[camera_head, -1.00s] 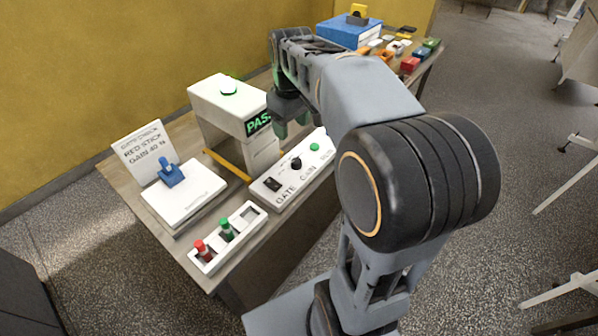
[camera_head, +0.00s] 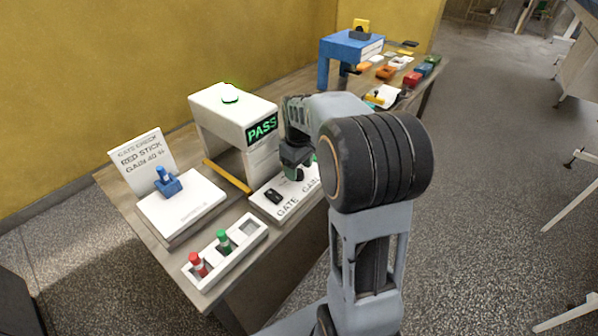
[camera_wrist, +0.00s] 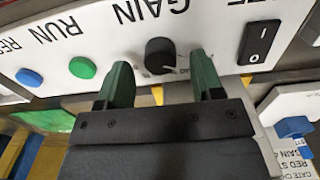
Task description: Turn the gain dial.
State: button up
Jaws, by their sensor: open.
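The gain dial is a round black knob (camera_wrist: 160,55) under the word GAIN on a white control panel (camera_wrist: 115,15) in the wrist view. My gripper (camera_wrist: 163,72) is open, with one green finger on each side just short of the knob or beside it; contact is not clear. In the head view my gripper (camera_head: 297,172) is over the panel (camera_head: 272,198), and my arm hides much of the panel. A sign (camera_head: 141,158) reads GATE CHECK, RED STICK, and a gain setting whose figure is hard to read.
A black rocker switch (camera_wrist: 259,40), green button (camera_wrist: 82,68) and blue button (camera_wrist: 29,77) flank the dial. A white gate (camera_head: 215,105) with a lit PASS display stands behind. A white tray (camera_head: 246,243) holds a red and a green stick. A blue stand (camera_head: 345,47) is farther back.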

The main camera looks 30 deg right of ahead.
jog(key=shift+f, duration=0.85)
jog(key=shift+c, duration=0.2)
jog(key=c, duration=0.9)
jog(key=m+p, duration=0.1)
jog(key=m, duration=0.2)
jog(key=shift+m, duration=2.2)
